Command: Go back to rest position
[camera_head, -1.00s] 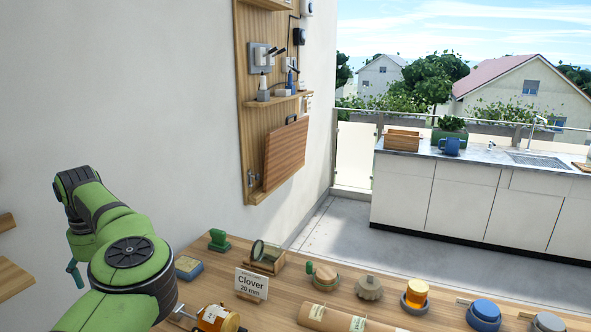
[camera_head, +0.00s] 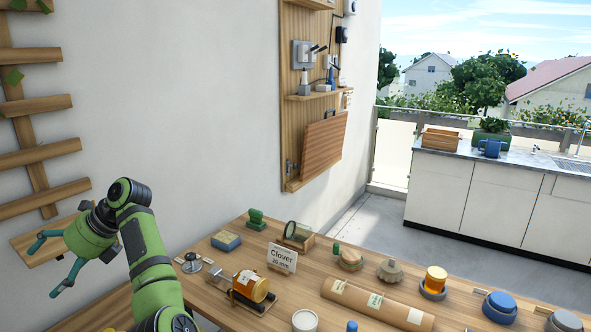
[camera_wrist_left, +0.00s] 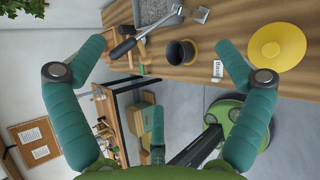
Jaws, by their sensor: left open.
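My left gripper (camera_head: 55,262) is at the far left of the head view, beyond the left end of the wooden table (camera_head: 215,297). Its teal fingers are spread apart with nothing between them. In the left wrist view the fingers of my left gripper (camera_wrist_left: 152,75) stand wide apart, with a bench seen beyond them. My right gripper is not in view.
A Clover sign (camera_head: 282,258), a cardboard tube (camera_head: 378,302) and several small items stand on the table. Wooden slats (camera_head: 35,155) hang on the wall near my left arm. In the wrist view a black cup (camera_wrist_left: 181,52) and yellow disc (camera_wrist_left: 277,44) sit on a bench.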

